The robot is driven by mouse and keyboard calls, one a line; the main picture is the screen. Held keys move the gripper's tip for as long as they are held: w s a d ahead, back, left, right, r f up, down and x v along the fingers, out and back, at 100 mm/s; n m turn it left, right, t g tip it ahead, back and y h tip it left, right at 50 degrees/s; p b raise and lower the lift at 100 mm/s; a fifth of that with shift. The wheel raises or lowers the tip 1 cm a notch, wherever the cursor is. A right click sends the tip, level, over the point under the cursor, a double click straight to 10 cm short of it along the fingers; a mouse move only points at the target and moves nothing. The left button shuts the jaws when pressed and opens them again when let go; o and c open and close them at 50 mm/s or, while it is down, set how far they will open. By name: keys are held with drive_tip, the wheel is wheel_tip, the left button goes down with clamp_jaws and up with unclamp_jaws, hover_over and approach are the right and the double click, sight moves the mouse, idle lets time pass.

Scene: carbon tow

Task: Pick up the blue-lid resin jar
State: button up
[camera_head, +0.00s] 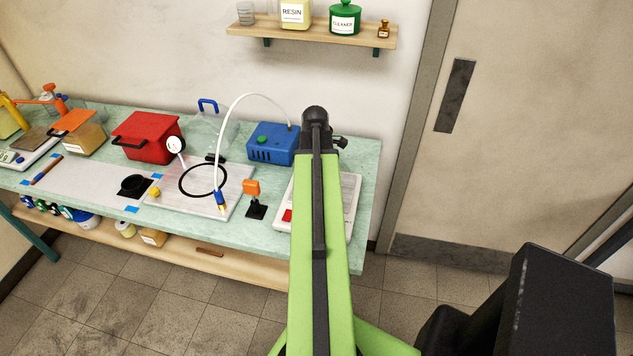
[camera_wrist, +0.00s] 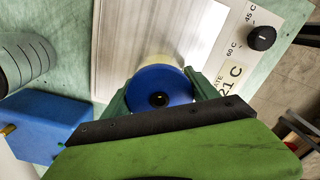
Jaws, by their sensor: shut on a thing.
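In the wrist view, the blue-lid resin jar (camera_wrist: 157,84) is seen from above, with a round blue lid, a dark knob in its middle and a pale body edge beyond. My gripper (camera_wrist: 160,92) has one green finger on each side of the lid and is shut on the jar. The jar is over the ribbed pale top of the hot plate (camera_wrist: 125,45). I cannot tell whether it rests there or is raised. In the head view, my arm hides the jar and gripper; the hot plate (camera_head: 350,190) shows at the bench's right end.
A blue pump box (camera_head: 272,143) stands left of the hot plate and shows in the wrist view (camera_wrist: 45,125). A red pot (camera_head: 150,137), a white hose (camera_head: 221,125) and an orange-topped item (camera_head: 251,189) share the bench. A shelf (camera_head: 310,34) hangs above.

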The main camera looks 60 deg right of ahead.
drive_tip(key=c, duration=0.9)
